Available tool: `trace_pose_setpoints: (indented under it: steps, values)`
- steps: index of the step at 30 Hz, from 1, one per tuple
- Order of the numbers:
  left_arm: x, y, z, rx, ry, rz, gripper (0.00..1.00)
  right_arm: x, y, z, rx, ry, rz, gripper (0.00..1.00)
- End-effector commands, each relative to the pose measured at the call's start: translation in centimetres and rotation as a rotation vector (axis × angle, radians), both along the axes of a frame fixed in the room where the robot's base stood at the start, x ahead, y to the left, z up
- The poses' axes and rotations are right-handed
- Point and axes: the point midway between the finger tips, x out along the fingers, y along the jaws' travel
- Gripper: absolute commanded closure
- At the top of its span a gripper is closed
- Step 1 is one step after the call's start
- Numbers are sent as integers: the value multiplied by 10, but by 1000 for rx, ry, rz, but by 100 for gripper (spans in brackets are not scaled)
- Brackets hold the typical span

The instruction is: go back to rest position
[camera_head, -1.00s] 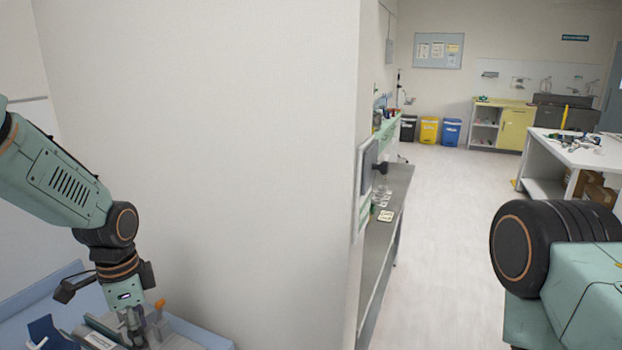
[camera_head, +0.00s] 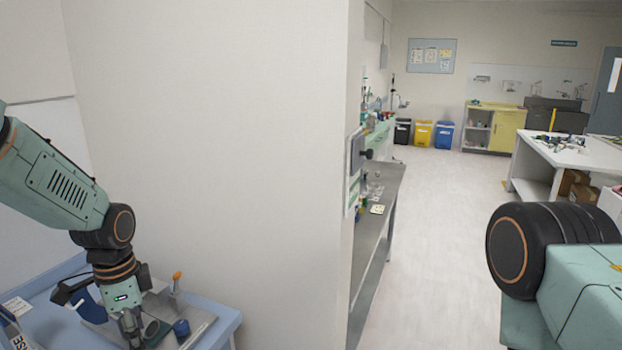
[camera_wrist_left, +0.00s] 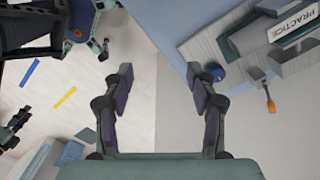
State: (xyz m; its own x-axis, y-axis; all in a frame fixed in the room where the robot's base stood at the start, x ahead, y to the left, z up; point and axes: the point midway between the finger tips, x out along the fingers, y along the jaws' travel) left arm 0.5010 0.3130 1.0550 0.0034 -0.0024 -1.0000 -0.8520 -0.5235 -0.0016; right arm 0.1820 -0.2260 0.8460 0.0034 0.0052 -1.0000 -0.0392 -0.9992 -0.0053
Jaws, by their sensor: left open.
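My left gripper (camera_head: 130,328) hangs at the lower left of the head view, over the near side of a blue table. In the left wrist view its two fingers (camera_wrist_left: 160,95) are apart, with nothing between them but floor and the table's edge. In the head view, part of my right arm shows at the lower right; its gripper is out of frame.
The blue table (camera_head: 222,328) bears a grey tray (camera_head: 203,325), an orange-tipped tool (camera_head: 177,283) and a round blue cap (camera_head: 181,328). A wall corner stands right of it. A steel bench (camera_head: 380,205) lies beyond. Floor (camera_head: 440,220) is open between bench and white table (camera_head: 570,155).

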Motion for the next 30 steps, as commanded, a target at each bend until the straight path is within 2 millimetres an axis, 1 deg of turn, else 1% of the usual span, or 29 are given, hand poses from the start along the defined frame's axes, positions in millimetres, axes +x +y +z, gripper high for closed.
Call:
trace_pose_setpoints:
  steps: [5, 10, 15, 18, 20, 23, 26, 27, 29, 30]
  values:
    - [2, -1, 0, 0, -1, 12, 42, 0, 0, 0, 0, 0, 0, 60]
    - [26, -5, -2, -25, -117, 158, 42, 0, 0, 0, 0, -1, 0, 60]
    - [37, -16, -8, -74, -212, 295, 42, 0, 0, 0, 0, 0, 0, 60]
    - [38, -25, -19, -112, -263, 389, 42, 0, 0, -2, 0, -1, 0, 60]
    - [35, -33, -33, -137, -288, 456, 42, 0, 0, -7, 0, -1, 0, 60]
    - [17, -46, -72, -182, -316, 590, 42, 0, 0, -19, 0, -1, 0, 60]
    - [-13, -60, -122, -221, -325, 727, 42, 1, 0, -37, 0, -1, 0, 60]
    - [-28, -65, -143, -232, -324, 785, 42, 1, 0, -44, 0, -1, 0, 60]
    - [-54, -70, -174, -239, -317, 867, 42, 0, 0, -57, 0, 0, 0, 60]
    - [-72, -73, -194, -238, -307, 914, 42, 0, 0, -65, 0, 0, 0, 60]
